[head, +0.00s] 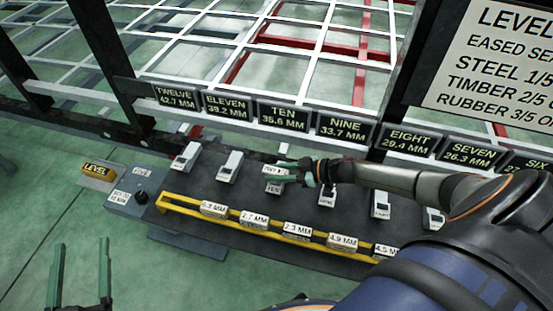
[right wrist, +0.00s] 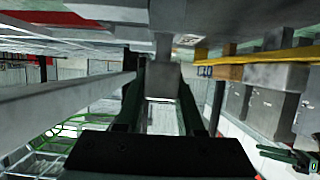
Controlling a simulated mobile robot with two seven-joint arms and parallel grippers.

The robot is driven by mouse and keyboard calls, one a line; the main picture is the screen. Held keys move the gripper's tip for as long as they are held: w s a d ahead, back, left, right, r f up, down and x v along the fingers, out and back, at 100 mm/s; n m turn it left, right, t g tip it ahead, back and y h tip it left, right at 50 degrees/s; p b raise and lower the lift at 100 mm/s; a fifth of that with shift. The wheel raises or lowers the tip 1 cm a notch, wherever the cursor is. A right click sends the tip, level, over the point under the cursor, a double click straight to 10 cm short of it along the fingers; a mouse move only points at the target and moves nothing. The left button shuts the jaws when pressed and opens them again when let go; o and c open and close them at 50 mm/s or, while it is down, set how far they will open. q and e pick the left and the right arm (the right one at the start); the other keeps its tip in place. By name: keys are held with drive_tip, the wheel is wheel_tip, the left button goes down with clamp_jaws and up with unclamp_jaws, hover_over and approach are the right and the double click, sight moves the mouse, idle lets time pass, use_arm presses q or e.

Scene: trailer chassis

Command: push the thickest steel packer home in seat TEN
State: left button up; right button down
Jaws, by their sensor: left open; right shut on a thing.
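My right gripper (head: 279,171) is at seat TEN (head: 273,186), below the sign TEN (head: 283,115) in the head view. It is shut on a small piece with a pale label (head: 271,169), whose lettering is too small to read. In the right wrist view a grey block (right wrist: 163,82) shows between the fingers. The fingers cover part of the seat, so I cannot tell how deep the piece sits. My left gripper (head: 80,275) is open and empty at the lower left, over the green floor.
A yellow-edged rack (head: 180,206) holds several labelled packers, among them 2.7 MM (head: 254,219) and 4.9 MM (head: 342,242). Seats ELEVEN (head: 230,167) and NINE (head: 328,193) flank seat TEN. The dark chassis rail runs behind. A yellow level (head: 97,170) lies left.

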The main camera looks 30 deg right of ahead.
drive_tip(key=shift+f+b, duration=0.7)
drive_tip(key=shift+f, duration=0.1)
drive_tip(key=shift+c, duration=2.2)
unclamp_jaws()
drive_tip(key=shift+f, duration=0.1)
